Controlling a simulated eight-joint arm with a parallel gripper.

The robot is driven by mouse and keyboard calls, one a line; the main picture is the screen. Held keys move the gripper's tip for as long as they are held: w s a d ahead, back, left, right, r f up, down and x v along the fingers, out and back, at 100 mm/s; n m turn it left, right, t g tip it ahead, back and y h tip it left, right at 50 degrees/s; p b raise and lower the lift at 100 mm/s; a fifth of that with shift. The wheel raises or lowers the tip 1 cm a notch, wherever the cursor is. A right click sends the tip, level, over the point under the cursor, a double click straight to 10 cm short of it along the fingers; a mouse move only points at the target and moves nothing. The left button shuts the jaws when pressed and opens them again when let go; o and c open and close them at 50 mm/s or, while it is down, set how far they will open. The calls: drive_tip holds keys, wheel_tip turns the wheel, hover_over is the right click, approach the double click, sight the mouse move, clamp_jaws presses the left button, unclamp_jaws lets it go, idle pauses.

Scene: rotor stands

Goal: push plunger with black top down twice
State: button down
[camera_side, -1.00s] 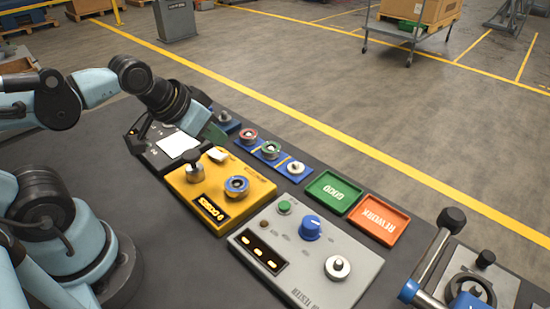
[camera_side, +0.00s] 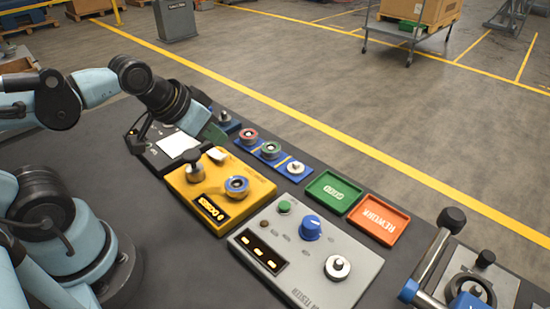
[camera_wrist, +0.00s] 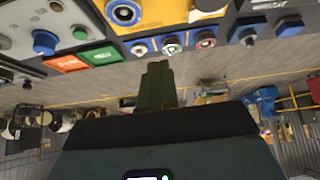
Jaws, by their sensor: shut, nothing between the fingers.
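The plunger with the dark top (camera_side: 195,158) stands upright on the yellow counter box (camera_side: 218,198), at its back left in the side view. My gripper (camera_side: 216,146) is just to the right of the plunger and a little above the box, apart from the plunger in the picture. In the wrist view its green fingers (camera_wrist: 158,72) are shut together with nothing between them. The yellow box shows at the top edge of the wrist view (camera_wrist: 168,16), where a shiny round part (camera_wrist: 207,5) is cut off by the frame.
A blue-ringed rotor (camera_side: 237,185) sits on the yellow box. A blue rack (camera_side: 270,154) with several rotors is behind it. A grey tester (camera_side: 305,252), green tray (camera_side: 333,190), orange tray (camera_side: 379,219) and a press (camera_side: 468,285) stand to the right.

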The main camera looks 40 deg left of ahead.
idle(0.6)
wheel_tip(320, 180, up, 6)
drive_tip(key=n+t+h, duration=0.1)
drive_tip(key=n+h, duration=0.3)
drive_tip(key=n, duration=1.8)
hover_over(186, 155)
drive_tip(key=shift+r, duration=0.15)
drive_tip(key=shift+d+f, duration=0.1)
drive_tip(key=shift+f, duration=4.3)
drive_tip(key=shift+f, duration=0.2)
drive_tip(key=shift+f, duration=0.25)
